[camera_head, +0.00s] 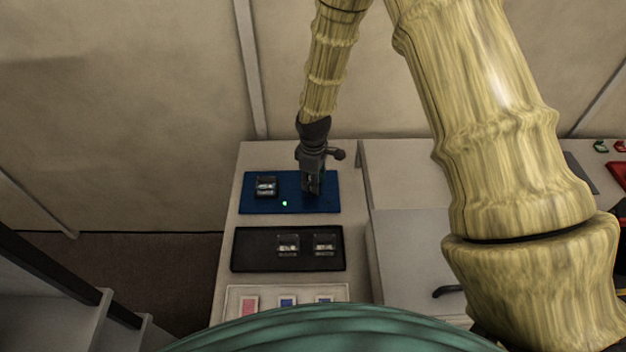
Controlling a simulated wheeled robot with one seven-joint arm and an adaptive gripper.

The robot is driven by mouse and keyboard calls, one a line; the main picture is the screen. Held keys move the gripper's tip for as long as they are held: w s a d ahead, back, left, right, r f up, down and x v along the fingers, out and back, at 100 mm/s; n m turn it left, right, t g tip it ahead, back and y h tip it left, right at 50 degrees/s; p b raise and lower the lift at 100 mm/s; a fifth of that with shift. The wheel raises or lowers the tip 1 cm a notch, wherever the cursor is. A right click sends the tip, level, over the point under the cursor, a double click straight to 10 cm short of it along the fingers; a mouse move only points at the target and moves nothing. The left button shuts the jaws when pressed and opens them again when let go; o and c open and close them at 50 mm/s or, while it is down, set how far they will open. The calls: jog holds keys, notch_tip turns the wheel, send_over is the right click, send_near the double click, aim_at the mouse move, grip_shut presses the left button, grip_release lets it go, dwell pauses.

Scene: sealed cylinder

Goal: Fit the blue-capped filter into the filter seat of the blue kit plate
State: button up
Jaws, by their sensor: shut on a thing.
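The blue kit plate (255,205) lies flat on the far part of the light-topped cabinet. A dark block with a pale, shiny middle (265,187) sits at its left, and a small green light (284,203) shows near its front edge. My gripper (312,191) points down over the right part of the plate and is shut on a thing. The held thing is mostly hidden by the fingers and too small to make out; I take it for the blue-capped filter. The filter seat cannot be made out, and I cannot tell whether the held thing touches the plate.
A black tray (258,250) with two similar blocks (288,244) lies in front of the blue plate. Nearer still is a white tray (233,297) with pink and blue pieces. A lower grey surface (410,245) is to the right, with red items (619,172) at the far right.

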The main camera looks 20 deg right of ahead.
jog(key=shift+f, duration=0.25)
jog(key=o, duration=0.9)
jog(key=shift+r, duration=0.15)
jog(key=shift+r+b, duration=1.75)
jog(key=shift+r, duration=4.4)
